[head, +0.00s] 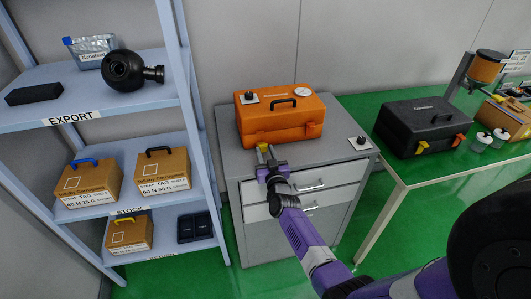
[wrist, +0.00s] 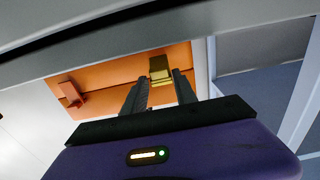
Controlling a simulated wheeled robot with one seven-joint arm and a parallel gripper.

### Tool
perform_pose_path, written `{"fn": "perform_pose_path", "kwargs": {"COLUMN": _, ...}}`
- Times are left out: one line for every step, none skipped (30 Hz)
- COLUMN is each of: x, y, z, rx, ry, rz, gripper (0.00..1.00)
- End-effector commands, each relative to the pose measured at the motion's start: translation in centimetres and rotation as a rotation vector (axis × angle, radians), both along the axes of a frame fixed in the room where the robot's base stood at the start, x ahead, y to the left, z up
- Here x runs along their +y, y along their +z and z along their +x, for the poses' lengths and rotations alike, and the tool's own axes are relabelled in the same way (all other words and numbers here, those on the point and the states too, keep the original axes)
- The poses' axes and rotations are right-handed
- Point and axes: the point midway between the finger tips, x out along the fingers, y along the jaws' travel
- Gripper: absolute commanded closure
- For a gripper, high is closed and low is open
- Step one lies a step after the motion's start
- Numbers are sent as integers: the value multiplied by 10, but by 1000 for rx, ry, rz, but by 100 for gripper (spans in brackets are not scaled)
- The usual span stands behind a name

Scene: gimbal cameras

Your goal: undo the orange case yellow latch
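The orange case (head: 282,118) sits closed on top of the grey cabinet. Its yellow latch (wrist: 160,70) is on the front face and shows just beyond my fingertips in the wrist view; in the head view it is largely covered by my gripper (head: 266,156). In the wrist view my gripper (wrist: 161,78) is open, with its two fingers apart and the latch lined up with the gap between them. I cannot tell whether a finger touches the latch. A second, orange latch (wrist: 70,92) is on the same face.
The cabinet (head: 300,205) has drawers with handles under the case. A small dark knob on a white plate (head: 359,142) is at its right. A blue shelf unit (head: 128,150) stands left. A green table (head: 410,165) with a black case (head: 422,122) is right.

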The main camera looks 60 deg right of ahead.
Motion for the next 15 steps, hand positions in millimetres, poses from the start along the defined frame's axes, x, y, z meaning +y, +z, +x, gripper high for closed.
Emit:
{"fn": "perform_pose_path", "kwargs": {"x": 0, "y": 0, "z": 0, "rx": 0, "ry": 0, "rz": 0, "gripper": 78}}
{"fn": "perform_pose_path", "kwargs": {"x": 0, "y": 0, "z": 0, "rx": 0, "ry": 0, "rz": 0, "gripper": 84}}
{"fn": "perform_pose_path", "kwargs": {"x": 0, "y": 0, "z": 0, "rx": 0, "ry": 0, "rz": 0, "gripper": 92}}
{"fn": "perform_pose_path", "kwargs": {"x": 0, "y": 0, "z": 0, "rx": 0, "ry": -1, "rz": 0, "gripper": 98}}
{"fn": "perform_pose_path", "kwargs": {"x": 0, "y": 0, "z": 0, "rx": 0, "ry": -1, "rz": 0, "gripper": 100}}
{"fn": "perform_pose_path", "kwargs": {"x": 0, "y": 0, "z": -1, "rx": 0, "ry": -1, "rz": 0, "gripper": 100}}
{"fn": "perform_pose_path", "kwargs": {"x": 0, "y": 0, "z": -1, "rx": 0, "ry": -1, "rz": 0, "gripper": 100}}
{"fn": "perform_pose_path", "kwargs": {"x": 0, "y": -1, "z": -1, "rx": -1, "ry": -1, "rz": -1, "gripper": 100}}
{"fn": "perform_pose_path", "kwargs": {"x": 0, "y": -1, "z": -1, "rx": -1, "ry": -1, "rz": -2, "gripper": 100}}
{"fn": "perform_pose_path", "kwargs": {"x": 0, "y": -2, "z": -1, "rx": -3, "ry": -2, "rz": -4, "gripper": 100}}
{"fn": "perform_pose_path", "kwargs": {"x": 0, "y": -4, "z": -1, "rx": -5, "ry": -2, "rz": -6, "gripper": 100}}
{"fn": "perform_pose_path", "kwargs": {"x": -1, "y": -5, "z": -1, "rx": -9, "ry": -2, "rz": -11, "gripper": 100}}
{"fn": "perform_pose_path", "kwargs": {"x": -1, "y": -7, "z": -1, "rx": -13, "ry": -2, "rz": -15, "gripper": 100}}
{"fn": "perform_pose_path", "kwargs": {"x": -1, "y": -9, "z": -1, "rx": -17, "ry": -3, "rz": -20, "gripper": 100}}
{"fn": "perform_pose_path", "kwargs": {"x": -1, "y": -10, "z": -1, "rx": -23, "ry": -3, "rz": -27, "gripper": 100}}
